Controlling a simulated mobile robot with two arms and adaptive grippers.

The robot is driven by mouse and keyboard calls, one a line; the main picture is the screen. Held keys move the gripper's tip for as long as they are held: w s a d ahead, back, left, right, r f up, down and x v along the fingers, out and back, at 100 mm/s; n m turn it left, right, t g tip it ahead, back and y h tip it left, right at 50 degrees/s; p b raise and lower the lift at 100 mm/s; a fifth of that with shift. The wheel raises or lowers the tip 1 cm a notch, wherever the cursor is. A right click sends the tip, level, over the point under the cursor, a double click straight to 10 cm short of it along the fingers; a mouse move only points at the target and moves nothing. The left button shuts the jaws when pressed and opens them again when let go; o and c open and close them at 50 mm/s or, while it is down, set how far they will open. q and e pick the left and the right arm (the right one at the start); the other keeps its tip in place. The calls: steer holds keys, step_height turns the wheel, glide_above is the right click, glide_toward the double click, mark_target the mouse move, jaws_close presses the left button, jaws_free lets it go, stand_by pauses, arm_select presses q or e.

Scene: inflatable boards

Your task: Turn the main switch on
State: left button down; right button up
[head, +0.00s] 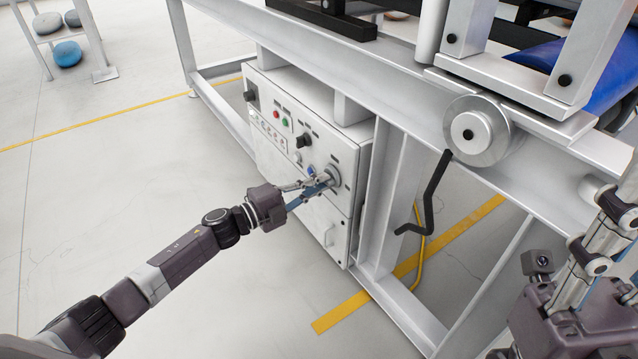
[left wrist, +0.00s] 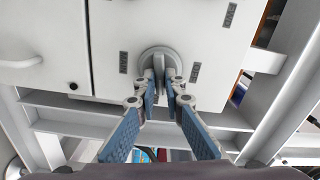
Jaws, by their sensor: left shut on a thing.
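The main switch (head: 334,173) is a grey round rotary knob on the front of a white control cabinet (head: 327,222) under the machine frame. My left gripper (head: 323,181) reaches the cabinet front and is shut on this bar. Its two blue-padded fingers (left wrist: 163,88) lie on either side of the bar. My right gripper (head: 606,238) hangs at the right edge, partly cut off, away from the cabinet.
The cabinet also carries a black knob (head: 303,140), red and green buttons (head: 280,118) and a blue button (head: 311,170). A black crank handle (head: 430,190) hangs from the frame right of the cabinet. Yellow lines (head: 345,312) mark the floor; the floor left of the cabinet is clear.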

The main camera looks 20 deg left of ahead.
arm_select(q)
steer(key=shift+f+m, duration=0.1)
steer(key=shift+m, duration=1)
steer(key=c, duration=2)
jaws_free()
steer(key=v, duration=1.2)
steer(key=shift+s, duration=0.1)
